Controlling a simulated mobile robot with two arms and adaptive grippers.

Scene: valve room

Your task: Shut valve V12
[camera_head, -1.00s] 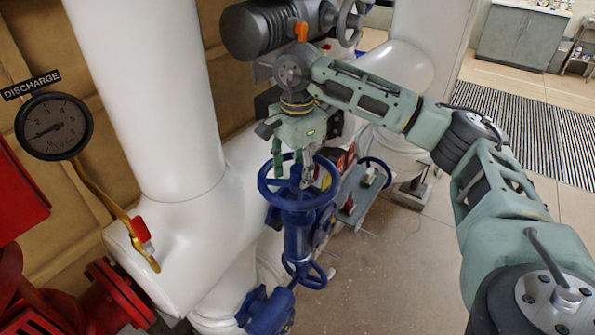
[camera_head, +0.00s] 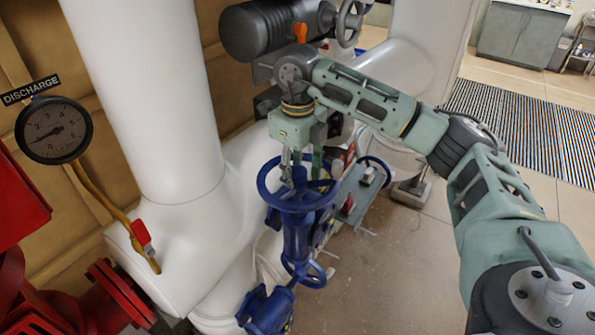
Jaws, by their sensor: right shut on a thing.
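A blue valve (camera_head: 297,240) stands upright in the middle, with a round blue handwheel (camera_head: 264,187) on top. No V12 label is readable on it. My right gripper (camera_head: 302,178) points down into the handwheel, its fingers around the middle of the wheel. It is shut on the handwheel; the exact contact at the hub is hard to see. My left gripper is out of view.
A white pipe (camera_head: 145,90) stands left of the valve. A DISCHARGE gauge (camera_head: 54,130) and red pipework (camera_head: 112,295) are at the left. A grey motor (camera_head: 270,30) is behind my wrist. Another blue handwheel (camera_head: 378,161) is behind the valve. Floor at right is open.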

